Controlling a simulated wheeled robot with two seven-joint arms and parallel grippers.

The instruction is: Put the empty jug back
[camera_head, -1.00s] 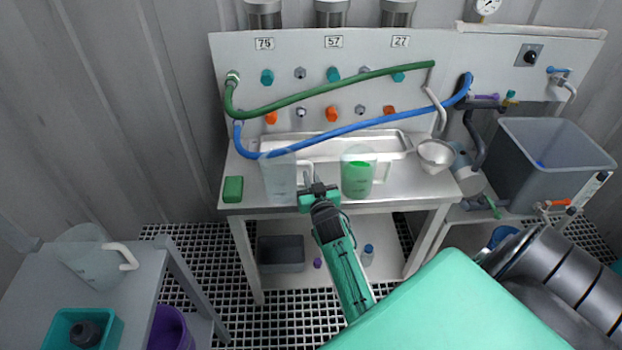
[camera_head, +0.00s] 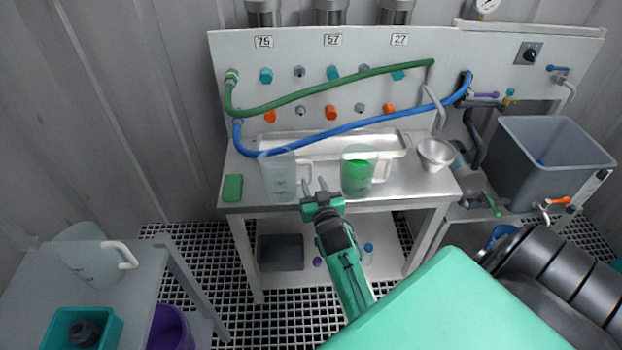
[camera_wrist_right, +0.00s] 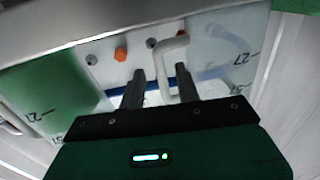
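A clear jug (camera_head: 278,180) with no coloured contents stands upright on the steel bench, its pale handle (camera_head: 304,172) facing right. In the right wrist view this jug (camera_wrist_right: 222,50) is on the right and its handle (camera_wrist_right: 161,62) shows in line with the gap between my fingers. My right gripper (camera_head: 316,186) is open in front of the bench, just right of the jug; contact with the handle cannot be made out. A jug with green liquid (camera_head: 357,176) stands to the right. Another clear jug (camera_head: 92,260) stands on the side table. My left gripper is not in view.
A steel tray (camera_head: 335,149) lies behind the jugs, below the green hose (camera_head: 330,88) and blue hose (camera_head: 350,130). A green block (camera_head: 232,188) is at the bench's left, a metal bowl (camera_head: 435,154) at its right. A grey tub (camera_head: 550,172) stands further right.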

